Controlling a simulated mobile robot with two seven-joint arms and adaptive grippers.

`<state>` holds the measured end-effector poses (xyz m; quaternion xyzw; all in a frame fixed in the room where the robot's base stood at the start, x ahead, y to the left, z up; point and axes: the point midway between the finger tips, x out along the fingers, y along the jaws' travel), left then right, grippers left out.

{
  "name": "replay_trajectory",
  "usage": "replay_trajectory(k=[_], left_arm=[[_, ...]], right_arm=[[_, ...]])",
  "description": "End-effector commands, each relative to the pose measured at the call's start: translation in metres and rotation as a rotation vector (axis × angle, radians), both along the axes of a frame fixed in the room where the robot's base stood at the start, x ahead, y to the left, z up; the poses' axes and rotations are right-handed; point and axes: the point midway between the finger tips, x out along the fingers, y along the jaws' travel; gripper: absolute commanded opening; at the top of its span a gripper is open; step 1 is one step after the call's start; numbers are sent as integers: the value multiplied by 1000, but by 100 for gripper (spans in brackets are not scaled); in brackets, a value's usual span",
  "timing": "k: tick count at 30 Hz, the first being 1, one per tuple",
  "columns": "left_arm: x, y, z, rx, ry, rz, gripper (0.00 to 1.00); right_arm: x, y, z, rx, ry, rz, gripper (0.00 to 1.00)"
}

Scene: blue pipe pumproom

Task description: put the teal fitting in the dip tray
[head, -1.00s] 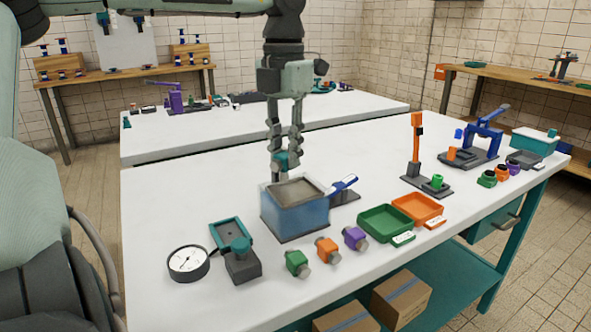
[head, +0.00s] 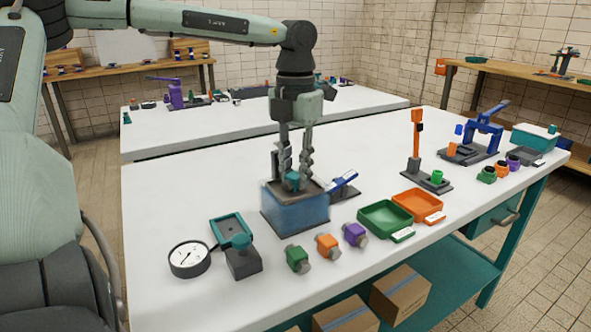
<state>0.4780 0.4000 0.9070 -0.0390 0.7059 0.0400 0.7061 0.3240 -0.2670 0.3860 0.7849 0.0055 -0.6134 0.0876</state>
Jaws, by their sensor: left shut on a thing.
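My left gripper (head: 292,172) points straight down and is shut on the teal fitting (head: 292,182). It holds the fitting over the open top of a blue, see-through-sided box with a dark rim (head: 296,217), which looks like the dip tray. The fitting is at about rim height within the opening; I cannot tell whether it touches the inside. The fingers partly cover the fitting, and the gripper hides some of the box's back rim. My right gripper is not in view.
Green (head: 298,259), orange (head: 328,246) and purple (head: 355,234) fittings line the front of the table. A green tray (head: 384,231) and an orange tray (head: 435,207) are at right. A round gauge (head: 189,259) and a teal-framed device (head: 243,260) are at left.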

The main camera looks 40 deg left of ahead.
Motion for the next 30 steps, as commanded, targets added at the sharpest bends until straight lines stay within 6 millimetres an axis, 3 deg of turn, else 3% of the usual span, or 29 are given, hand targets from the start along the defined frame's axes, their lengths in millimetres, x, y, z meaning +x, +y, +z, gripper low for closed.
replay_trajectory(k=[3,14,16,30], left_arm=[[0,0,0,0,0,0,32],[0,0,3,0,0,0,32],[1,0,8,0,-3,0,32],[1,0,102,2,-2,1,32]], right_arm=[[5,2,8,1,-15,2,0],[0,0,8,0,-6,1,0],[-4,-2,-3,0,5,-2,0],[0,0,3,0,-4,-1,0]])
